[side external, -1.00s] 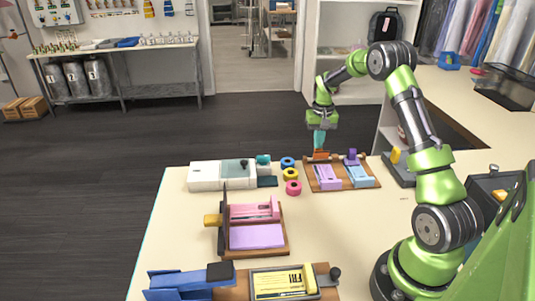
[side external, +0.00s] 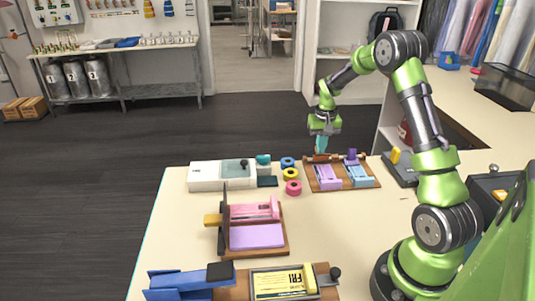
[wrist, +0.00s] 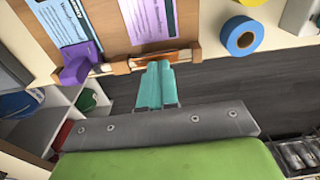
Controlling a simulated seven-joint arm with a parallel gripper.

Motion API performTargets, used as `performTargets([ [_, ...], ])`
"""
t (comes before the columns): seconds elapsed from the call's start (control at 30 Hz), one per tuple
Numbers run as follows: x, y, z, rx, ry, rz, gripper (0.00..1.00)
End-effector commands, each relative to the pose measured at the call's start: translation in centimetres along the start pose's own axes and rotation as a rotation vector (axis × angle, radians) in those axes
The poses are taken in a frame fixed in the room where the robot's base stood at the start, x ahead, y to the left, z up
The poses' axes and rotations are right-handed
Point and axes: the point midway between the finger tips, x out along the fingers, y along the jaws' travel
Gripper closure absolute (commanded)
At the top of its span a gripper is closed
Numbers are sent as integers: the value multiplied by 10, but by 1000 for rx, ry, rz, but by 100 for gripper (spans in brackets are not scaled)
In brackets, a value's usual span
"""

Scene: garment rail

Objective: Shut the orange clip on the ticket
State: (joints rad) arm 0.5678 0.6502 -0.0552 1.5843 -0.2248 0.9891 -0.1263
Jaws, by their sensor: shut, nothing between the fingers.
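The orange clip (side external: 319,157) is at the back edge of a wooden board, at the end of a purple ticket (side external: 327,177). In the wrist view the orange clip (wrist: 138,63) is a narrow strip beyond the fingertips, next to the purple ticket (wrist: 150,18). Whether it is tilted up or flat on the ticket is hard to tell. My gripper (side external: 322,150) points down at the clip from above, its teal fingers shut with nothing between them. In the wrist view the fingertips (wrist: 159,66) overlap the clip's edge; contact is unclear.
A purple clip (side external: 351,155) stands beside it, at the end of a blue ticket (side external: 358,174). Blue, yellow and pink rings (side external: 293,188) lie left of the board. A white device (side external: 215,175) stands further left.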

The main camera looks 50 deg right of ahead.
Motion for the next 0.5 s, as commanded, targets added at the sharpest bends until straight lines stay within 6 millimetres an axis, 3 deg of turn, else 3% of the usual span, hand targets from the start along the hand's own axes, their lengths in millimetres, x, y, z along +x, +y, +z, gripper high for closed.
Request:
performTargets([
  [0.03,18,1,24,13,-79,6,100],
  [0.27,17,2,27,12,-72,7,100],
  [0.5,-3,2,20,11,-60,7,100],
])
